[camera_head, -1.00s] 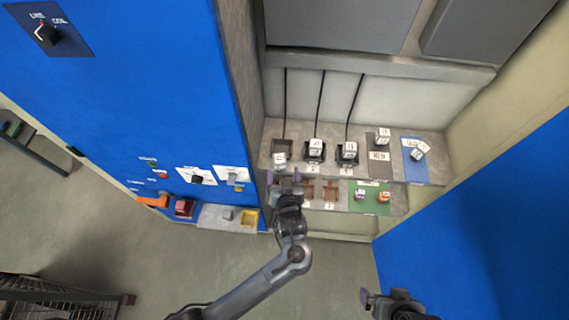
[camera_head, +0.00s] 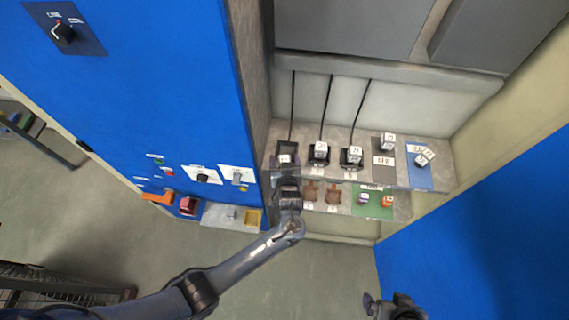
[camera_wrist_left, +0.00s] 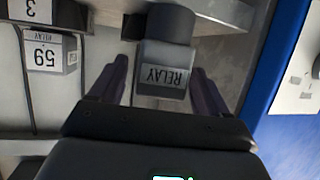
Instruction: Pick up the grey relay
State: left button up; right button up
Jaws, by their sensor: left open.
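The grey relay (camera_wrist_left: 163,72) has a pale RELAY label, upside down in the left wrist view. In the head view (camera_head: 284,158) it shows as a small pale-faced block by the leftmost dark socket (camera_head: 288,147) on the shelf. My left gripper (camera_head: 285,164) is open, with one finger on each side of the relay. In the left wrist view the fingers (camera_wrist_left: 160,88) show gaps to the block on both sides. Whether its far part sits in the socket is hidden. My right gripper (camera_head: 370,303) is low at the right, away from the shelf; its jaws are unclear.
Two white-labelled relays stand in sockets (camera_head: 319,151) (camera_head: 351,155) to the right. More blocks are on a dark mat (camera_head: 383,172) and a blue mat (camera_head: 419,178). A lower ledge holds brown sockets (camera_head: 333,194) and a green mat (camera_head: 372,210). The blue cabinet (camera_head: 140,90) stands close left.

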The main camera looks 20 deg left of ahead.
pick_arm(q)
jog(key=c, duration=1.2)
jog(key=shift+r, duration=0.15)
